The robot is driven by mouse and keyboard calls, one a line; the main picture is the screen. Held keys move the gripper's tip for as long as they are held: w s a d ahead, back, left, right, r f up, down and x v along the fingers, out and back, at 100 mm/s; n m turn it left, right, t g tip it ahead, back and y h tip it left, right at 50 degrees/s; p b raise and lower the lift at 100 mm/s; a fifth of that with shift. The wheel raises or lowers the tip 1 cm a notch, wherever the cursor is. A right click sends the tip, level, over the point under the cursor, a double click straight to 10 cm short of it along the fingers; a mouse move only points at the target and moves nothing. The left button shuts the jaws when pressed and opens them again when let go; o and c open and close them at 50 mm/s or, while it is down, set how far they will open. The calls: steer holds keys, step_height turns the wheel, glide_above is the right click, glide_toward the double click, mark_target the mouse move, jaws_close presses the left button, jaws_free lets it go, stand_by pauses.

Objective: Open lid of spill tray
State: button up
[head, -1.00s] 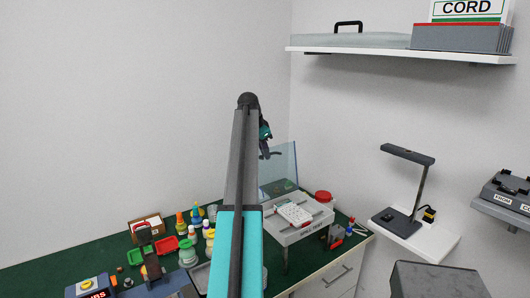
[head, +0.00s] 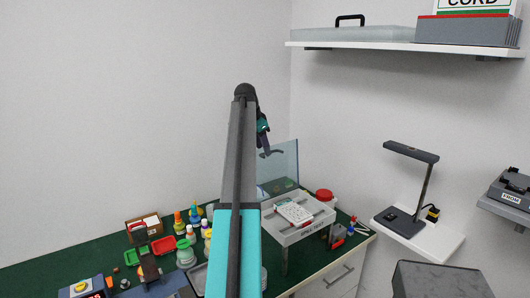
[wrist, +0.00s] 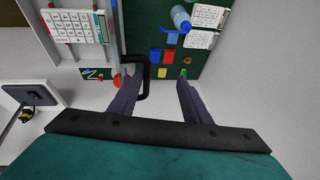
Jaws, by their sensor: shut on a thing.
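A dark handle (head: 271,154) is on the lid; in the wrist view the black handle loop (wrist: 147,82) lies by my left finger. My gripper (head: 265,150) is at this handle and shut on it, though its fingers (wrist: 157,82) look spread in the wrist view. A white keypad (head: 294,211) lies in the open tray. My arm hides part of the bench.
Bottles (head: 196,218), a green bin (head: 133,257) and a red bin (head: 163,245) stand left of my arm. A red-lidded jar (head: 325,195) is behind the tray. A shelf (head: 400,47) overhangs the right. A lamp (head: 412,190) stands on a side shelf at right.

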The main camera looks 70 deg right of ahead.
steer(key=b+v, duration=0.1)
steer(key=v, duration=1.1)
steer(key=shift+a+r, duration=0.25)
